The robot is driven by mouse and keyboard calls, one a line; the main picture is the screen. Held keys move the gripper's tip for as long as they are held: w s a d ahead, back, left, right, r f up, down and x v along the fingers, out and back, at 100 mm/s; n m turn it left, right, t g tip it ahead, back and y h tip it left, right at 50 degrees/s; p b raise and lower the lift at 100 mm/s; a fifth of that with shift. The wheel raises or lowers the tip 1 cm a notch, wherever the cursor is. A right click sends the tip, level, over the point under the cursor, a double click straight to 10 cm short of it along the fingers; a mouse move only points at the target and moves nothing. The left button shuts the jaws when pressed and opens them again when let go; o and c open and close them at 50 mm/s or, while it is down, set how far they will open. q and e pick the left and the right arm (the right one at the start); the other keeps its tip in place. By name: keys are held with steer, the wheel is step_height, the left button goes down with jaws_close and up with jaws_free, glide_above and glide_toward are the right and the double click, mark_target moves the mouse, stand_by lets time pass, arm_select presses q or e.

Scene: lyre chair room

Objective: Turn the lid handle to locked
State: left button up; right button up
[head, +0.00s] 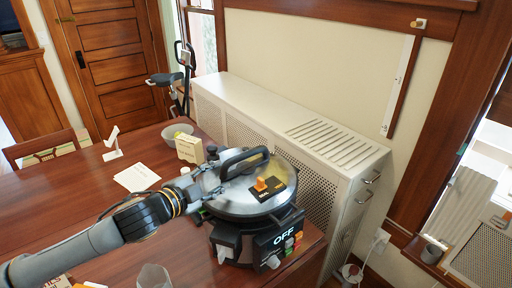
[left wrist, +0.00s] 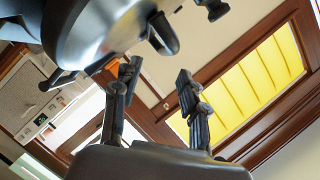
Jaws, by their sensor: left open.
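A round cooker (head: 285,239) stands near the table's right end, with a metal lid (head: 232,203) on top. A black loop handle (head: 245,158) shows over the far left part of the lid. An orange knob (head: 268,184) on a black plate sits on the lid. My left gripper (head: 216,182) is open and empty at the lid's left side, close to the handle; I cannot tell whether they touch. My right gripper is not in view.
The cooker's front panel (head: 279,240) reads OFF. A small box (head: 190,148), a bowl (head: 177,133) and white paper (head: 137,177) lie behind my left arm. A clear glass (head: 153,277) stands at the front. A perforated radiator cover (head: 310,128) borders the table behind the cooker.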

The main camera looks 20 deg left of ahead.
mark_target(241, 157)
arm_select(q)
steer(key=shift+w+a+r, duration=0.1)
steer(key=shift+w+r, duration=0.1)
steer(key=shift+r, duration=0.45)
steer(key=shift+w+r, duration=0.1)
steer(key=shift+r, duration=0.1)
steer(key=p+x, duration=0.1)
steer(key=x, duration=0.1)
steer(key=p+x, duration=0.1)
steer(key=shift+w+r, duration=0.1)
steer(key=shift+w, duration=0.25)
steer(key=p+x, duration=0.1)
steer(key=x, duration=0.7)
steer(key=shift+d+p, duration=0.25)
steer(key=shift+p, duration=0.15)
steer(key=shift+w+d, duration=0.2)
steer(key=shift+w, duration=0.3)
steer(key=shift+w+f, duration=0.15)
steer(key=shift+f, duration=0.15)
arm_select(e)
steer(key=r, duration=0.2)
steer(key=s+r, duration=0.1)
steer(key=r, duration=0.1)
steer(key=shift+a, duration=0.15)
arm_select(q)
jaws_close()
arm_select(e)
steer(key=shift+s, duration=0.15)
